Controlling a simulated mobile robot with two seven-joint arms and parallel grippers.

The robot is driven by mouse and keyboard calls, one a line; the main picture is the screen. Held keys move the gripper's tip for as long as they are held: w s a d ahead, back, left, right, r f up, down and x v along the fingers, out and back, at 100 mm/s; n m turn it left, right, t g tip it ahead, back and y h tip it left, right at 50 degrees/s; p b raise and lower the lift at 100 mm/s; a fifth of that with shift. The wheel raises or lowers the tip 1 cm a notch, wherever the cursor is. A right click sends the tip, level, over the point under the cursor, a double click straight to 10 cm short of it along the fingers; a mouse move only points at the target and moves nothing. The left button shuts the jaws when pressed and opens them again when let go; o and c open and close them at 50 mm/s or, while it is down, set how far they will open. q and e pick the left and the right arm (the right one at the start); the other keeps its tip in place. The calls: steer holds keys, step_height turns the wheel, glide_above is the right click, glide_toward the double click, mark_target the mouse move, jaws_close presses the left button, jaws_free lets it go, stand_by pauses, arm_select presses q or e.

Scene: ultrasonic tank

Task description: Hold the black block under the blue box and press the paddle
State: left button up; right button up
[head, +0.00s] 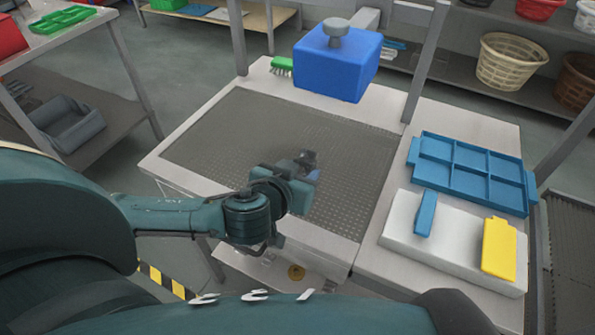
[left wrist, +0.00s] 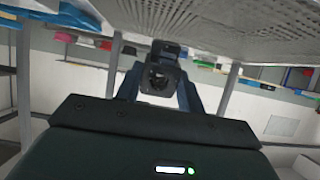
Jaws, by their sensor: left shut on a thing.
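The blue box (head: 330,68) with a grey knob on top hangs above the back of the perforated work surface (head: 235,125). My left gripper (head: 305,165) is over the middle of that surface, nearer to me than the box and not under it. It is shut on a small dark block (head: 308,157), mostly hidden by the gripper in the head view. The black block (left wrist: 160,76) shows between the fingers in the left wrist view. My right gripper is out of view.
At the right, a blue compartment tray (head: 472,172) lies behind a white slab (head: 440,247) bearing a blue piece (head: 425,214) and a yellow piece (head: 498,248). A green brush (head: 282,65) lies at the back. Upright posts flank the box. The perforated surface is otherwise clear.

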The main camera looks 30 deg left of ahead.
arm_select(q)
steer(key=shift+s+d+r+t, duration=0.15)
steer(key=shift+r+t, duration=0.15)
steer(key=shift+r, duration=0.15)
steer(key=w, duration=1.2)
steer(key=shift+s, duration=0.1)
stand_by(0.8)
steer(key=shift+s+p, duration=0.5)
steer(key=shift+s, duration=4.45)
